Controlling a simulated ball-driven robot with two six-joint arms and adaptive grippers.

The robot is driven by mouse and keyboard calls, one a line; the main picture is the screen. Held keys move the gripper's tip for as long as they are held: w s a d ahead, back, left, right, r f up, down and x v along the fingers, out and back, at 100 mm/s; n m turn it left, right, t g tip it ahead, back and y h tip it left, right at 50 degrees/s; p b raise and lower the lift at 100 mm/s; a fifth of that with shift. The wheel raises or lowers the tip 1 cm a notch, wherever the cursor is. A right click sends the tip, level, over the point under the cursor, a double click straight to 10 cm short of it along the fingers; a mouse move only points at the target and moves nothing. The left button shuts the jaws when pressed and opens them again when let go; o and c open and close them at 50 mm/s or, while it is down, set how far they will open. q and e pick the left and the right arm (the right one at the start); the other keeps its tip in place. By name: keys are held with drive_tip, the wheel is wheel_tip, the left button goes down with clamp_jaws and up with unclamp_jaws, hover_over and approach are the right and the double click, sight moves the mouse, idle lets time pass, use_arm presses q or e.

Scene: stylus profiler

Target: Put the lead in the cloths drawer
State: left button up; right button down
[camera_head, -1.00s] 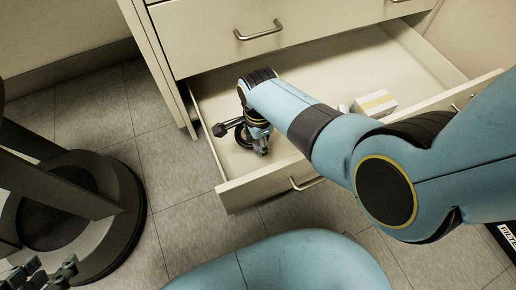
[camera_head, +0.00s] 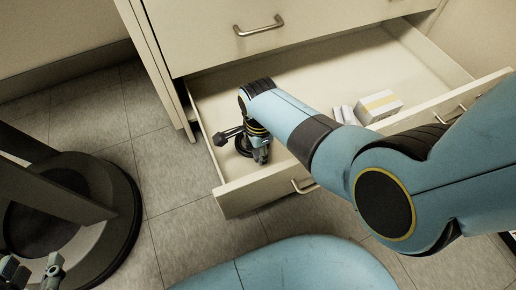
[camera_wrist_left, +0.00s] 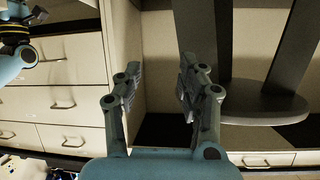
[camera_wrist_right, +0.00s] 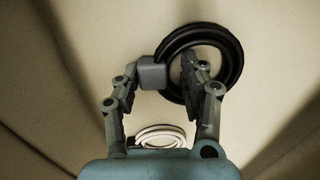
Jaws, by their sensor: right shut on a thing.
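The lead, a black coil (camera_wrist_right: 233,62) with a grey block-shaped end (camera_wrist_right: 152,75), is in my right gripper (camera_wrist_right: 168,78) in the right wrist view. The fingers close on it, the grey end at the left finger and the coil around the right finger. In the head view my right gripper (camera_head: 258,158) is low inside the open drawer (camera_head: 300,75), near its left front corner, with the black coil (camera_head: 241,146) beside it. I cannot tell whether the coil touches the drawer floor. My left gripper (camera_wrist_left: 158,85) is open and empty; it also shows at the lower left of the head view (camera_head: 30,272).
A white coiled cable (camera_wrist_right: 160,136) lies on the drawer floor. A white box with a yellow band (camera_head: 378,106) and small pale items (camera_head: 343,114) lie further right. A closed drawer (camera_head: 300,25) is above. A round dark base (camera_head: 85,215) stands on the floor at left.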

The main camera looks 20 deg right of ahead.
drive_tip(key=shift+f, duration=0.1)
drive_tip(key=c, duration=0.7)
unclamp_jaws()
use_arm(q)
drive_tip(key=shift+w+r, duration=0.45)
